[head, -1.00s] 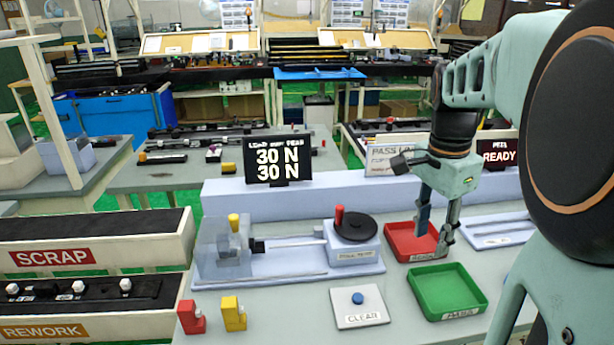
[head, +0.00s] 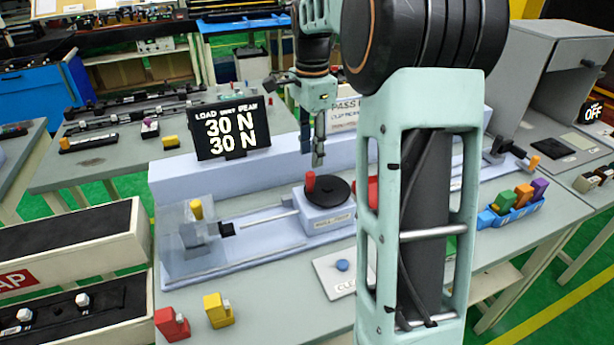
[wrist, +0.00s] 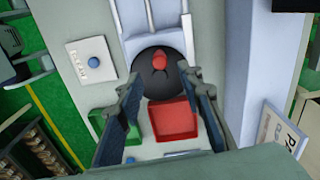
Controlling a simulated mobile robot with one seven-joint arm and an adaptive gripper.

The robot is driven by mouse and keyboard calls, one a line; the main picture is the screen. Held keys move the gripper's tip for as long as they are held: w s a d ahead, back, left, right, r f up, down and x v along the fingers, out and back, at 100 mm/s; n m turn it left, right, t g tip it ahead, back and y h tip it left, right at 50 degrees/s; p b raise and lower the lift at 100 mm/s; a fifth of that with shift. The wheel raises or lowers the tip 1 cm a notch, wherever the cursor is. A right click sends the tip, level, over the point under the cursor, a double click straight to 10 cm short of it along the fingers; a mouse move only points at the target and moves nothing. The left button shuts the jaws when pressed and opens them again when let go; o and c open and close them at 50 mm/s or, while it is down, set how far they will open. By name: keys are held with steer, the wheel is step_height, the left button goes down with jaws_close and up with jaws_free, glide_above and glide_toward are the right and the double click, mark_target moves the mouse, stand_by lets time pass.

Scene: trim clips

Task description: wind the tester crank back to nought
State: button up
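The tester (head: 250,240) stands on the bench with a black round crank wheel (head: 332,190) at its right end. The crank has an upright red handle (head: 310,181). A display (head: 232,127) behind the tester reads 30 N on both lines. My gripper (head: 318,160) is above and behind the crank, pointing down, apart from the handle. In the wrist view my gripper (wrist: 150,95) has its two fingers spread, with nothing between them. The red handle (wrist: 160,62) and black wheel (wrist: 152,80) show ahead of the fingertips.
A clear pad with a blue button (head: 342,265) lies in front of the crank. The red tray (wrist: 172,119) and green tray (wrist: 122,130) lie near the crank. Red (head: 172,324) and yellow (head: 218,310) blocks stand at the front left. My arm hides part of the bench.

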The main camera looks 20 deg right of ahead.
mark_target(311, 173)
step_height(311, 173, down, 8)
steer(key=shift+f, duration=0.2)
jaws_close()
stand_by(0.4)
